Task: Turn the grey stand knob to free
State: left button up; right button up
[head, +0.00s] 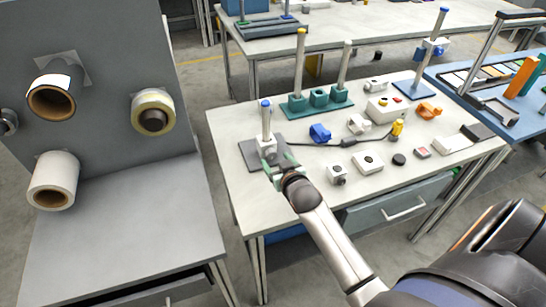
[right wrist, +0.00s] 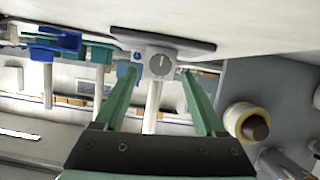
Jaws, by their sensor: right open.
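The grey stand knob (right wrist: 160,65) is a round dial with a dark pointer line on a pale block. In the right wrist view a small blue label (right wrist: 137,56) sits beside it; its writing is too small to read. In the head view the stand is a dark base plate (head: 247,156) with a pale post (head: 266,118) with a blue tip, at the table's left end. My right gripper (head: 281,166) is open at the front of the stand. In the right wrist view its green fingers (right wrist: 158,74) lie either side of the knob, without visible contact. My left gripper is not seen.
A blue clamp (head: 319,132) and a dark cable (head: 347,142) lie right of the stand. Green post holders (head: 316,103) stand behind. Several small boxes and switches, including a white box (head: 368,162), cover the table's middle. A grey panel with rolls (head: 105,110) stands at left.

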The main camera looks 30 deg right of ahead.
aim_at(272, 155)
jog(key=shift+x, duration=1.85)
grip_shut()
